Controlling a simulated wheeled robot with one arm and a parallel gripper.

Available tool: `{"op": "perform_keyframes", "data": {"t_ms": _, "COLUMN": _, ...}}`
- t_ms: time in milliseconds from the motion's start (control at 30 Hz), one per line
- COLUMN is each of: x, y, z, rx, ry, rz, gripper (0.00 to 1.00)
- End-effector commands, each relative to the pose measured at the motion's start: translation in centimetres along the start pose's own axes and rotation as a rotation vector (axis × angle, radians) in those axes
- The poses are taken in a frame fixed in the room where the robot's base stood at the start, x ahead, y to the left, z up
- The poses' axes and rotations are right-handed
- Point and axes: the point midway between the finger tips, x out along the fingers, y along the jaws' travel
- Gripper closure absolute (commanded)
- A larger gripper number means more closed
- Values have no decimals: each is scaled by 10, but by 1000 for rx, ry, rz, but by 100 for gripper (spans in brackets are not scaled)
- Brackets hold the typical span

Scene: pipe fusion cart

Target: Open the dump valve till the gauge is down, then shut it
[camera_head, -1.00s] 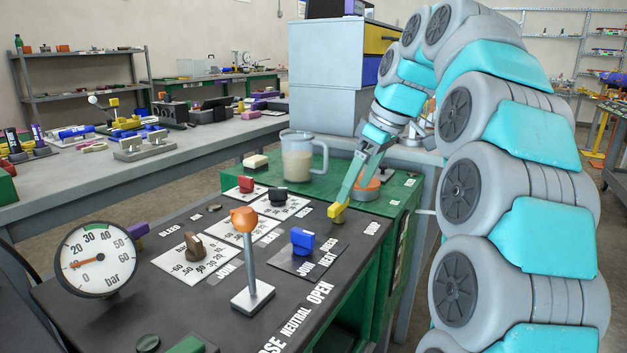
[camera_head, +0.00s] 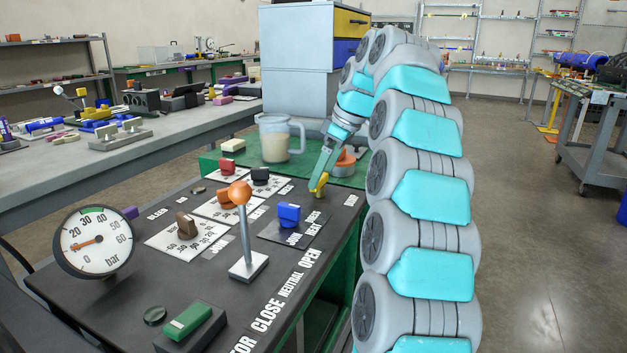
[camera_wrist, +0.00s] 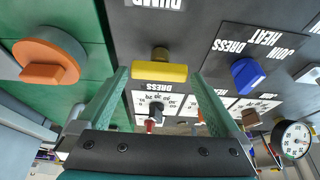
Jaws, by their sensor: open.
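The dump valve has a yellow bar handle (camera_head: 318,186) at the far right corner of the dark panel. In the wrist view the yellow handle (camera_wrist: 159,72) lies crosswise beside the upside-down DUMP label. My gripper (camera_wrist: 161,76) is open, with one green finger on each side of the handle's ends and a small gap visible on both sides. In the head view my gripper (camera_head: 321,172) reaches down to the handle and partly hides it. The pressure gauge (camera_head: 93,241) stands at the panel's left; its needle points left, near 10 bar. The gauge also shows in the wrist view (camera_wrist: 293,138).
An orange-handled lever (camera_head: 240,194) stands up mid-panel. A blue knob (camera_head: 289,214), a brown knob (camera_head: 187,226), and red and black knobs sit nearby. Behind the handle are an orange round knob (camera_head: 345,160) and a jug (camera_head: 275,140) on a green surface.

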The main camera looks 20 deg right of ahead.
Motion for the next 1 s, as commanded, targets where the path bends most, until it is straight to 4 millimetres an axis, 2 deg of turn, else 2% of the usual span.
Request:
{"op": "perform_keyframes", "data": {"t_ms": 100, "x": 8, "y": 8, "z": 1, "rx": 0, "ry": 1, "rz": 2, "gripper": 0}}
{"op": "perform_keyframes", "data": {"t_ms": 367, "x": 9, "y": 10, "z": 2, "rx": -1, "ry": 2, "rz": 3, "gripper": 0}}
{"op": "perform_keyframes", "data": {"t_ms": 900, "x": 10, "y": 10, "z": 2, "rx": 0, "ry": 1, "rz": 2, "gripper": 60}}
{"op": "perform_keyframes", "data": {"t_ms": 1000, "x": 10, "y": 10, "z": 2, "rx": 1, "ry": 1, "rz": 2, "gripper": 62}}
